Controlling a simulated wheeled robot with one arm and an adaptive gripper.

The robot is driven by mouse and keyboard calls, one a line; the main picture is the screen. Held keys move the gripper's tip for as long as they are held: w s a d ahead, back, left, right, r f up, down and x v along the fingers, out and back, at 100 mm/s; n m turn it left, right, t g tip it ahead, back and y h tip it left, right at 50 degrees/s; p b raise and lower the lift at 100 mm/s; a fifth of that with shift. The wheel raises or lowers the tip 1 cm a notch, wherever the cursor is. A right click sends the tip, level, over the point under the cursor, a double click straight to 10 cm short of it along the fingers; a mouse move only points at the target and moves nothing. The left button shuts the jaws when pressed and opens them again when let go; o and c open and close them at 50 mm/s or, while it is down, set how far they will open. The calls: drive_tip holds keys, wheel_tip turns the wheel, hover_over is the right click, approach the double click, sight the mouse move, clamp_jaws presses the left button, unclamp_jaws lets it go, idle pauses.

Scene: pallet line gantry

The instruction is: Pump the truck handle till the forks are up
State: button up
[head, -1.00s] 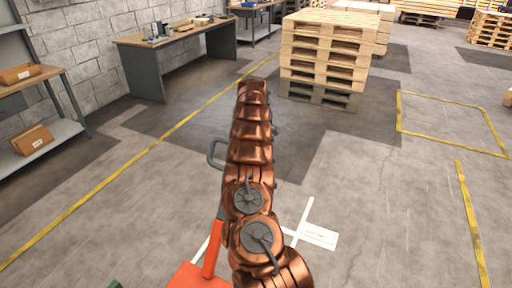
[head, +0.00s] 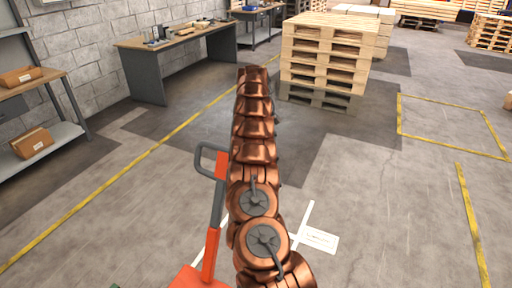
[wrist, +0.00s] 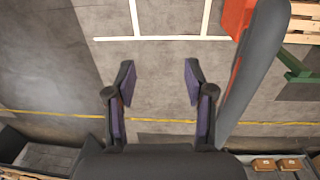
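The truck handle has an orange and grey shaft (head: 213,233) with a dark grey loop grip (head: 199,159) at its top, standing tilted just left of my arm in the head view. It rises from the orange truck body (head: 197,279) at the bottom edge. The forks cannot be made out. My arm hides my gripper in the head view. In the wrist view my gripper (wrist: 157,82) is open, with nothing between its fingers. A thick grey bar (wrist: 256,75), seemingly part of the handle, passes close on the right, outside the fingers. Orange (wrist: 236,17) shows behind it.
A pallet stack (head: 325,55) stands ahead to the right. A workbench (head: 175,42) and a shelf with cardboard boxes (head: 32,142) line the left wall. A green piece (wrist: 294,66) shows in the wrist view. The floor right of my arm is clear.

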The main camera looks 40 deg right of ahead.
drive_tip(key=r, duration=0.5)
drive_tip(key=shift+s+a+r, duration=0.1)
drive_tip(key=shift+a+r, duration=0.05)
drive_tip(key=shift+a, duration=0.2)
idle(0.4)
